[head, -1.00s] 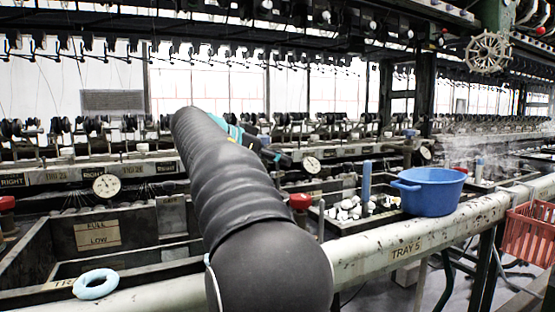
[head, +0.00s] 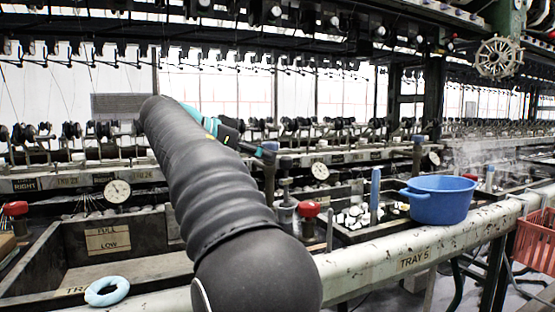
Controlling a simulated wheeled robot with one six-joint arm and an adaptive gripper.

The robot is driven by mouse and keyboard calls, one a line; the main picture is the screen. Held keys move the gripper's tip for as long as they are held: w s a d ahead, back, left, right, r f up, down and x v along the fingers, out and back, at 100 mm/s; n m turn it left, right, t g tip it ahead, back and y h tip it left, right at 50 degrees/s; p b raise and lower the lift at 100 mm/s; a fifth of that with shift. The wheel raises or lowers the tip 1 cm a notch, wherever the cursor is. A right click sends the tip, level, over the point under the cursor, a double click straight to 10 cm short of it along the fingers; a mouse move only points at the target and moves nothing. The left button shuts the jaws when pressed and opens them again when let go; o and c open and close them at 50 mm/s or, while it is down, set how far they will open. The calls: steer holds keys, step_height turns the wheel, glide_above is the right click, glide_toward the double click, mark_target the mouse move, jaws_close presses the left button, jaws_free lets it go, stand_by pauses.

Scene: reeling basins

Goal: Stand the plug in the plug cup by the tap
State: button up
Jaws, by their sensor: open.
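My gripper (head: 258,151) shows only in part beyond my dark sleeved arm, at the end of the teal wrist. It is open; its fingertips are small and hard to make out. A slim blue-grey upright stem with a wider top (head: 269,178), which looks like the plug, stands just at the gripper's end. Its lower end is hidden by my arm. A grey cup-like fitting (head: 286,214) stands close to its right, beside the red-topped tap (head: 309,209). I cannot tell whether the stem stands in a cup or touches the gripper.
A blue basin (head: 440,200) sits on the rim at right, beside a blue post (head: 375,190) and a tray of white pieces (head: 352,216). A red crate (head: 535,238) hangs at far right.

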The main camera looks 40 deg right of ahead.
steer(key=shift+v, duration=2.2)
steer(key=shift+s+d, duration=0.1)
